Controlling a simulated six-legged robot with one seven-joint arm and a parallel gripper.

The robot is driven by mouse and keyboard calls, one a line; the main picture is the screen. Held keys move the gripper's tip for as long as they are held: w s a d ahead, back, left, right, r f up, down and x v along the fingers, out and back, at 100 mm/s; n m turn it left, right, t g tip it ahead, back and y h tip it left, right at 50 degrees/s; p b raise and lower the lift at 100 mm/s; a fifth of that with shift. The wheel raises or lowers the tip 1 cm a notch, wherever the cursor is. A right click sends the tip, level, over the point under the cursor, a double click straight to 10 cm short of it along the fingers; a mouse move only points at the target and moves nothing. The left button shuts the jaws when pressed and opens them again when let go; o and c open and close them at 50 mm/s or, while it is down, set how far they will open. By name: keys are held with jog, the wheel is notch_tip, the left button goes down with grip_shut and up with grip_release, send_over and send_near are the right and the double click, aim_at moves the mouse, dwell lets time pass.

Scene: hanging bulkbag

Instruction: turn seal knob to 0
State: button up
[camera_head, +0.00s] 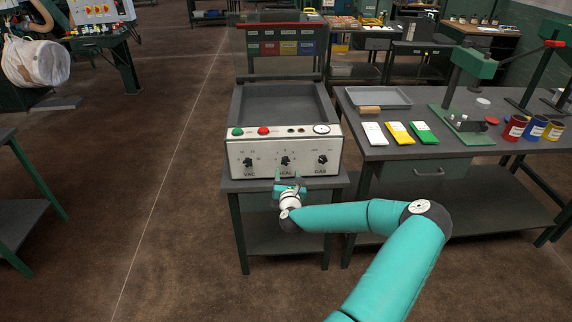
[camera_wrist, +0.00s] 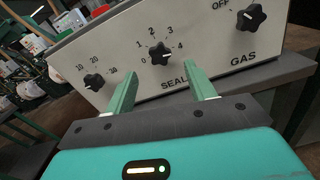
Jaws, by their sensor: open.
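The SEAL knob (camera_head: 285,160) is a small black lobed knob in the middle of the machine's pale front panel (camera_head: 304,146). In the wrist view the knob (camera_wrist: 162,54) has a dial marked 0 to 4 around it, with 0 at its left. My gripper (camera_head: 290,179) is just in front of the panel, slightly below the knob. In the wrist view its two green fingers (camera_wrist: 158,82) are spread wide and empty, with the knob beyond and between them, apart from both.
The VAC knob (camera_head: 248,162) is left of the SEAL knob and the GAS knob (camera_head: 323,160) is right. Green (camera_head: 238,132) and red (camera_head: 263,131) buttons and a gauge (camera_head: 321,128) sit above. A workbench (camera_head: 440,172) with cards and cans stands at the right.

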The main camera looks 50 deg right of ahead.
aim_at(286, 162)
jog(key=x, duration=0.7)
jog(key=shift+w, duration=0.15)
jog(key=c, duration=1)
